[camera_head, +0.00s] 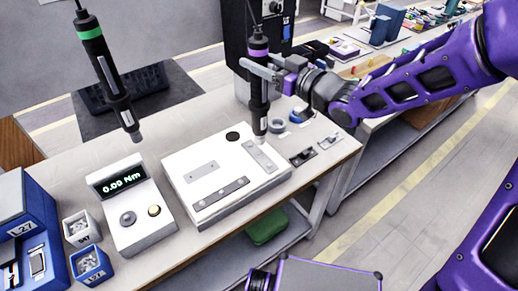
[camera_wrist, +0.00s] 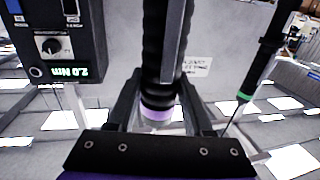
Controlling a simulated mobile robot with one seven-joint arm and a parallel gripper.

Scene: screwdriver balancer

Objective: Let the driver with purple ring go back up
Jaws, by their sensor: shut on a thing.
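The driver with the purple ring (camera_head: 259,100) hangs upright on its cable in the head view, its tip over the right part of a white fixture board (camera_head: 222,179). My gripper (camera_head: 258,68) is shut on its upper body, just below the purple ring. From the head view I cannot tell whether the tip touches the board.
A second driver with a green ring (camera_head: 108,75) hangs tilted at the left. A torque meter (camera_head: 135,215) reads 0.00 Nm. Blue and white bins (camera_head: 88,262) stand front left. A black controller box (camera_head: 238,45) stands behind the purple-ringed driver. Small metal parts (camera_head: 302,157) lie right of the board.

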